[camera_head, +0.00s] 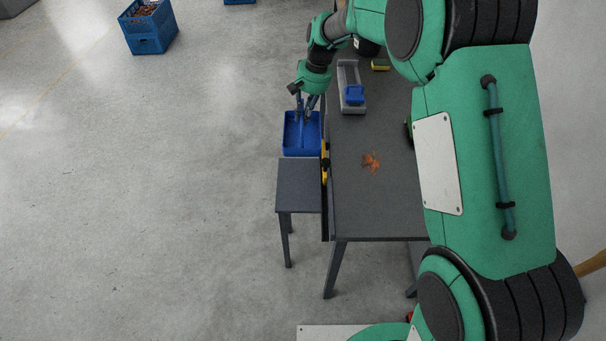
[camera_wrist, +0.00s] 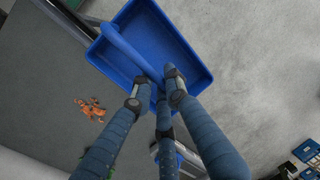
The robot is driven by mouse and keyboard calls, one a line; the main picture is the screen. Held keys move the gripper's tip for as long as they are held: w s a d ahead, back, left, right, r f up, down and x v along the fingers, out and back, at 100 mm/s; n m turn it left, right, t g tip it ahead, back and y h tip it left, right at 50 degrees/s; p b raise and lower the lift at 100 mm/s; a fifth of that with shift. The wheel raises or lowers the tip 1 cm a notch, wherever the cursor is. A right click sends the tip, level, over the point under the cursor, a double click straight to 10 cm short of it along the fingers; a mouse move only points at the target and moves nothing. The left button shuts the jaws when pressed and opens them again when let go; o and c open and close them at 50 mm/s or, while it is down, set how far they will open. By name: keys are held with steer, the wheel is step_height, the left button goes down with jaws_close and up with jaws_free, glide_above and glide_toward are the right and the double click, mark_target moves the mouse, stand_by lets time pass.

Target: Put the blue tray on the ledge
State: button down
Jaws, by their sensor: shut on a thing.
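The blue tray (camera_head: 290,147) is a shallow open box with a raised bar across its middle. In the wrist view the tray (camera_wrist: 190,57) looks empty, and the fingers of my gripper (camera_wrist: 158,98) are closed around the bar. In the head view my gripper (camera_head: 306,114) holds the tray beside the left edge of the workbench. The ledge (camera_head: 299,188) is a small dark grey surface on legs at the bench's left side, bare on top. The tray's near edge appears just beyond the ledge's far edge; I cannot tell the height between them.
The workbench (camera_head: 385,212) carries orange copper pieces (camera_head: 371,162), a grey holder (camera_head: 348,75) with a blue part and a small yellow-green item (camera_head: 380,64). A yellow tool (camera_head: 325,160) is at the bench edge beside the ledge. Blue crates (camera_head: 150,35) stand far left.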

step_height(320, 180, down, 23)
steer(key=b, duration=0.4)
steer(key=shift+f+b, duration=0.45)
steer(key=shift+f, duration=1.6)
steer(key=shift+f, duration=0.15)
steer(key=c, duration=1.8)
jaws_free()
steer(key=shift+o, duration=0.4)
step_height(320, 180, up, 12)
steer(key=d+p, duration=0.2)
steer(key=shift+d+p, duration=0.2)
steer(key=shift+p, duration=0.15)
